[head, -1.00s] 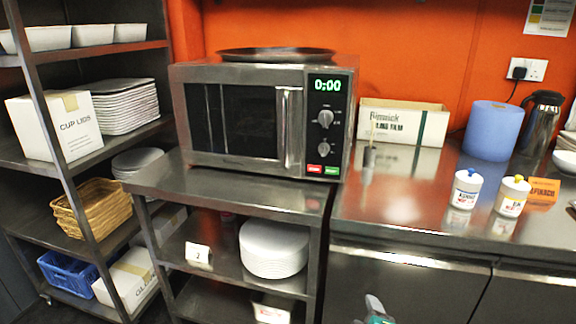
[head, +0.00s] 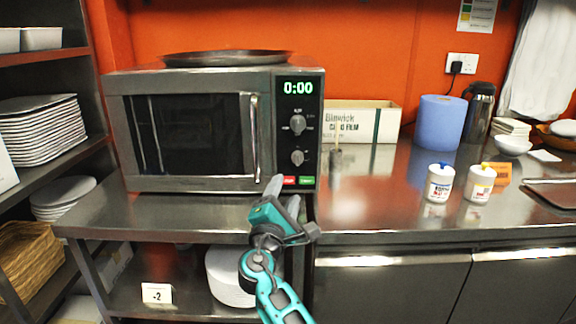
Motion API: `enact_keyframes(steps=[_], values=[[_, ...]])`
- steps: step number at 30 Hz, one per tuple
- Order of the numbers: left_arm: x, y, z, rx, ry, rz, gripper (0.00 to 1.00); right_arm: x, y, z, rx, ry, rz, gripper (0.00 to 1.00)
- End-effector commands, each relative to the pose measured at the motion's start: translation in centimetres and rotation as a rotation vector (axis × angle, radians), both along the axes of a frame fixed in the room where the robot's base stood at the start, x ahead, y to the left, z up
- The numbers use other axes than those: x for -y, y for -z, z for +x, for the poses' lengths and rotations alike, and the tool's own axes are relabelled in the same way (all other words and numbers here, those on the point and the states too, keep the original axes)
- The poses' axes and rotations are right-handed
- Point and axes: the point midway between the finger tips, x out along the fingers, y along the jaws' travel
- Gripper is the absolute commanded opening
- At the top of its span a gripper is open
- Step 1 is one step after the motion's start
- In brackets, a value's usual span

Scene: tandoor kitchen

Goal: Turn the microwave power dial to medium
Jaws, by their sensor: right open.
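The microwave (head: 187,185) stands on the steel shelf unit, its door closed and its green display (head: 299,87) reading 0:00. Its control panel has two round knobs, an upper dial (head: 297,124) and a lower dial (head: 297,157); their markings are too small to read. Red and green buttons (head: 305,180) sit below them. My right gripper (head: 284,191) is in front of the panel's lower edge, below the lower dial. It is open and empty, its fingers pointing up, and it appears apart from both dials. My left gripper is not in view.
A round metal tray (head: 228,58) lies on the microwave. To the right, the steel counter (head: 375,215) holds a cling film box (head: 362,122), a blue roll (head: 440,122), a flask (head: 479,112) and two white tubs (head: 440,183). Stacked plates (head: 228,275) are on the shelf below.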

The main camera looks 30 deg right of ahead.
Motion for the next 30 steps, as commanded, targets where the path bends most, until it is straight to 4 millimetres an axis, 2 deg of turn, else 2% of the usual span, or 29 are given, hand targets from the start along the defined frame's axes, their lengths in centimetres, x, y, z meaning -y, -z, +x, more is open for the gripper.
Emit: enact_keyframes(steps=[9, 15, 21, 29, 30], values=[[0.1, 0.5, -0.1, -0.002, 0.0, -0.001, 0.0, 4.6, -1.4, 4.6, 0.003, 0.0, 0.003, 0.57], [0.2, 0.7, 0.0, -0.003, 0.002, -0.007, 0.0, 6.7, -2.0, 6.7, 0.003, -0.001, 0.003, 0.57], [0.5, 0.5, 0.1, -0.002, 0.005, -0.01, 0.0, 7.6, -2.3, 7.6, 0.001, -0.002, 0.003, 0.57], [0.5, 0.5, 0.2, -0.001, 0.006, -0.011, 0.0, 7.6, -2.3, 7.6, 0.001, -0.003, 0.003, 0.57], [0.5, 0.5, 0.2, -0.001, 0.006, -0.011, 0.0, 7.6, -2.3, 7.6, 0.001, -0.003, 0.003, 0.55]])
